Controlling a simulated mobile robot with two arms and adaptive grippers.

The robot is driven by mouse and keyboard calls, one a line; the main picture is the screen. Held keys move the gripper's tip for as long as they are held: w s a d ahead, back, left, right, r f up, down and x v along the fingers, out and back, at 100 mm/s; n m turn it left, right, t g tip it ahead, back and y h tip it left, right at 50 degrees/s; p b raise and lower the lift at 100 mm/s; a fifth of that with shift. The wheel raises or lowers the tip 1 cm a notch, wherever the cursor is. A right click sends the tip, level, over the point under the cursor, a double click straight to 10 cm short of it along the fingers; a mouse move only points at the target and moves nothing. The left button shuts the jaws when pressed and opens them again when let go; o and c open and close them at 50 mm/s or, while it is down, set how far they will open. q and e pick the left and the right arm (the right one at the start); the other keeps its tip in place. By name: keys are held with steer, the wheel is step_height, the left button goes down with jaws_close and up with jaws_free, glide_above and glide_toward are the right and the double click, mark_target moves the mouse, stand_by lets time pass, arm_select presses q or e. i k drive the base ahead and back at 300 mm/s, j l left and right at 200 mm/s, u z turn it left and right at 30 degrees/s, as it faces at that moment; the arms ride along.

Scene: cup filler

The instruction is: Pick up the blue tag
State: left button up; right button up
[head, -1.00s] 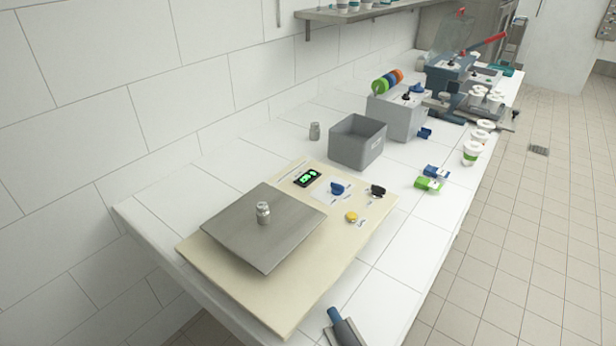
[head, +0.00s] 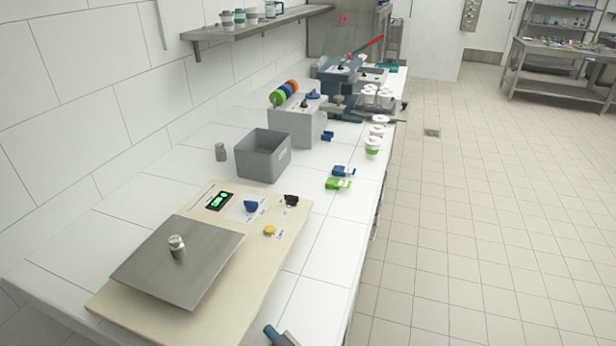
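A small blue tag-like piece (head: 343,171) lies on the white counter (head: 330,230), right of the grey bin. A similar green piece (head: 338,184) lies just in front of it, close or touching; I cannot tell which. Another small blue piece (head: 327,136) is farther back, by the grey box with coloured discs. Neither of my grippers shows in the head view.
A scale plate (head: 200,285) with a metal weight (head: 177,248) is on a beige board with a blue knob (head: 251,206). A grey bin (head: 262,158), grey dispenser box (head: 300,125) and white cups (head: 373,146) stand behind. A blue-handled tool (head: 275,334) is at the front. Floor right is clear.

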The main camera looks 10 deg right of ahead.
mark_target(338, 171)
steer(key=i+l+u, duration=0.1)
steer(key=l+u, duration=0.3)
steer(key=l, duration=0.2)
steer(key=l+u, duration=0.45)
steer(key=l, duration=0.2)
steer(key=k+l+u, duration=0.1)
steer(key=l+u, duration=0.3)
steer(key=l, duration=0.2)
